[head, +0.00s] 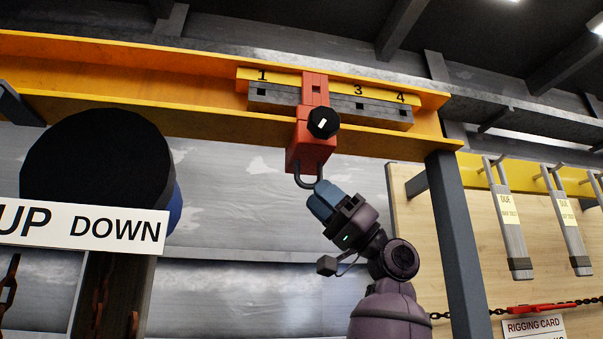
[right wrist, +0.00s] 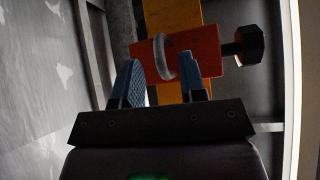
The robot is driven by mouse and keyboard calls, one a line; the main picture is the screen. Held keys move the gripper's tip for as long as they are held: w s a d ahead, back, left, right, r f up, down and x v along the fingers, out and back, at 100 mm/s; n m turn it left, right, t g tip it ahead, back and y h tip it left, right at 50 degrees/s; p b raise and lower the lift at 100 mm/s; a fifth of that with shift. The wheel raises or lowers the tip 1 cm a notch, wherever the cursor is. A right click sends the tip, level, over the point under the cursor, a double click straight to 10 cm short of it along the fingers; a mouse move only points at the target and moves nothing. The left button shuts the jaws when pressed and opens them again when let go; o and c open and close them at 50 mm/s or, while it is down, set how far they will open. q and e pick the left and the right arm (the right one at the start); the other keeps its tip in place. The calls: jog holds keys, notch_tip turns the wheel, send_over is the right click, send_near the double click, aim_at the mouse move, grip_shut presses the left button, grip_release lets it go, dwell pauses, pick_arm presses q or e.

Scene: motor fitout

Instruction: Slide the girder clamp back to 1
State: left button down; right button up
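The red girder clamp (head: 312,150) hangs on the yellow girder (head: 200,92), over the grey notched bar with the numbers 1, 3 and 4. It covers the place between 1 and 3, where no number shows. A black knob (head: 323,123) is on its front and a metal loop (head: 305,183) hangs below. My right gripper (head: 323,202) is just below the clamp, with its blue fingers by the loop. In the right wrist view, the fingers (right wrist: 160,85) are apart and the loop (right wrist: 162,58) shows between their tips; contact cannot be told. My left gripper is out of view.
A large dark round thing (head: 95,165) and an UP DOWN sign (head: 85,228) are at the left. A grey post (head: 455,240) stands right of my right arm. Beyond it is a wooden board (head: 415,230) with hanging tagged bars (head: 510,225) and a rigging card (head: 533,327).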

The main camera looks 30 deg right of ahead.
aim_at(300, 179)
jog(key=shift+p+x, duration=0.65)
jog(key=shift+x, duration=2.1)
jog(key=shift+s, duration=0.1)
jog(key=c, duration=0.7)
grip_shut()
jog(key=shift+a, duration=0.1)
